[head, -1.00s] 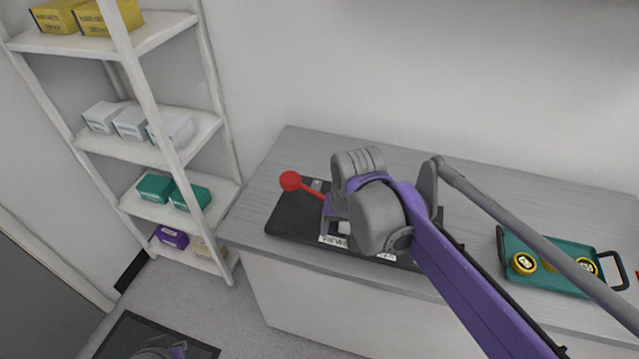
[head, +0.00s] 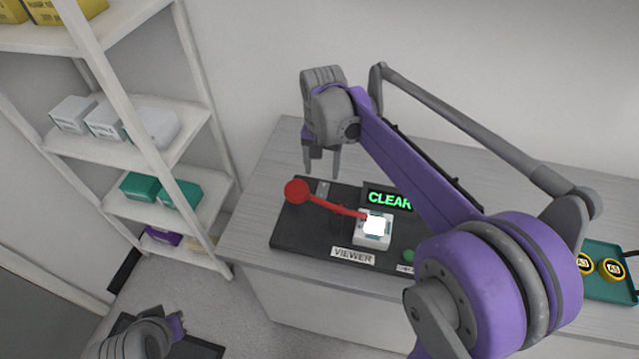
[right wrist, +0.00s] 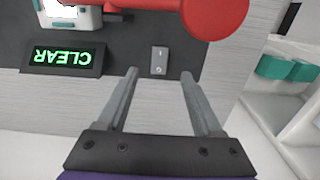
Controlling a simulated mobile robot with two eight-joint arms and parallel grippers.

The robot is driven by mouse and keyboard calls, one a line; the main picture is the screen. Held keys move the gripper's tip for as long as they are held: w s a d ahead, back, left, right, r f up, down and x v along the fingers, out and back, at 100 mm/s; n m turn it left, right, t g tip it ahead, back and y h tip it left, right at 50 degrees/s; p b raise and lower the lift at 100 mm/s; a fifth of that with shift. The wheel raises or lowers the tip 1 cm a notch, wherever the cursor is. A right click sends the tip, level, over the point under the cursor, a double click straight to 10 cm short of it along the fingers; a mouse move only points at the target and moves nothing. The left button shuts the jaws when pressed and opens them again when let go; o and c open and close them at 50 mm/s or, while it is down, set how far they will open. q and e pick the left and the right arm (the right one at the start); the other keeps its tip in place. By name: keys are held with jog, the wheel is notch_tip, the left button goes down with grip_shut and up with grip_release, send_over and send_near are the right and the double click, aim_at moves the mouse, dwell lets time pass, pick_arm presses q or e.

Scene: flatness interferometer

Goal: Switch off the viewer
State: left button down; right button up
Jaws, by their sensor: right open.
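The viewer is a black base plate (head: 290,235) on the grey bench, labelled VIEWER (head: 352,256). It carries a white unit with a bright lit square (head: 376,226), a green-lit CLEAR display (head: 388,199) and a red ball-ended lever (head: 297,191). A small grey rocker switch (right wrist: 160,60) sits on the plate beside the display; it also shows in the head view (head: 322,188). My right gripper (head: 322,170) is open and empty above the switch, which lies between its fingertips (right wrist: 159,75) in the right wrist view.
The red lever's ball stands close to the right gripper's fingers. A green button (head: 408,255) is at the plate's front. A teal tray (head: 610,289) with yellow-black discs is at the right. A white shelf (head: 195,130) with boxes stands left of the bench.

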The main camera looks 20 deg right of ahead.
aim_at(321, 194)
notch_tip(321, 194, down, 8)
jog(key=shift+f, duration=0.1)
dwell(0.4)
